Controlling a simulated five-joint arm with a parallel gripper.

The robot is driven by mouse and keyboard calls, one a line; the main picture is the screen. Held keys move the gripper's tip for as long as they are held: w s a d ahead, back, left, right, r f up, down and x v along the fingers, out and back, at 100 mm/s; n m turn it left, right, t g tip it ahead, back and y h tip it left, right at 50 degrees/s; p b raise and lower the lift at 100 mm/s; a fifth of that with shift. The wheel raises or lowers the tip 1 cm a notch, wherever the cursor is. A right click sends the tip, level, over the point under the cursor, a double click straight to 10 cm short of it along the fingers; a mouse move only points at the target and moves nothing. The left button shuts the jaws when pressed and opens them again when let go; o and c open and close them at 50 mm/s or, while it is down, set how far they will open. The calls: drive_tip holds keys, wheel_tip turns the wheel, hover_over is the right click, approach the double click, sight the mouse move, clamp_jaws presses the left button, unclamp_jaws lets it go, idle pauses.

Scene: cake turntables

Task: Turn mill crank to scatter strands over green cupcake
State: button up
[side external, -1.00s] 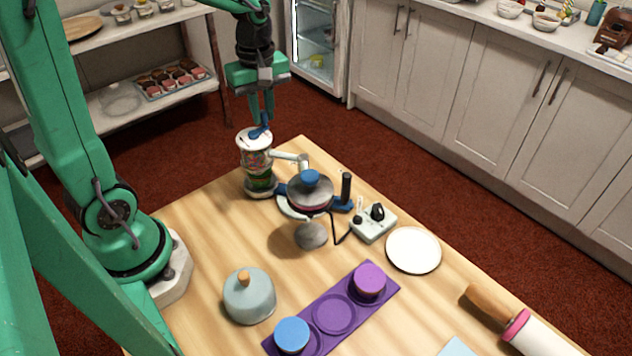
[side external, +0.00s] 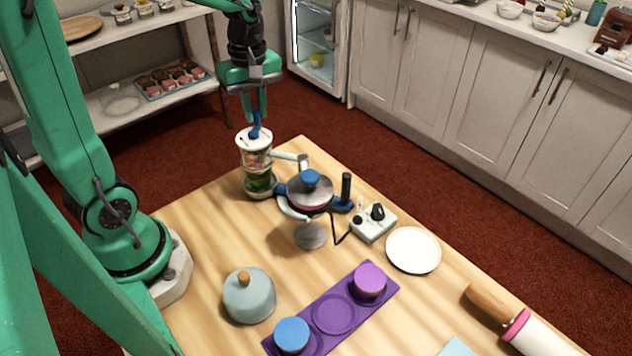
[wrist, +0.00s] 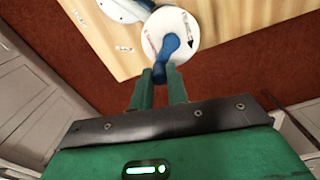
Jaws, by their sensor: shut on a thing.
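The mill (side external: 252,145) stands at the table's far left corner, with a white round top and multicoloured strands in its clear body. Its blue crank (side external: 255,131) sits on the top. My gripper (side external: 256,116) comes from above and is shut on the crank's handle. In the wrist view the blue crank (wrist: 166,58) reaches from between my fingertips (wrist: 159,76) over the white mill top (wrist: 178,30). Something green (side external: 260,182) shows low at the mill; I cannot tell clearly whether it is the green cupcake. Falling strands cannot be made out.
A blue-knobbed metal lid (side external: 311,194) sits on a stand right of the mill, near a control box (side external: 374,222). A purple tray (side external: 334,335) holds blue and purple pieces. A grey dome (side external: 249,297), a white plate (side external: 413,250) and a rolling pin (side external: 533,335) lie nearer.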

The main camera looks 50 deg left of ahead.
drive_tip(key=shift+s, duration=0.3)
drive_tip(key=shift+s+a, duration=0.3)
drive_tip(key=shift+s, duration=0.1)
drive_tip(key=shift+s+a+f, duration=0.1)
drive_tip(key=shift+s+a, duration=0.05)
drive_tip(key=shift+s, duration=0.5)
drive_tip(key=o, duration=0.8)
drive_tip(key=shift+w+r, duration=0.1)
drive_tip(key=shift+r, duration=0.1)
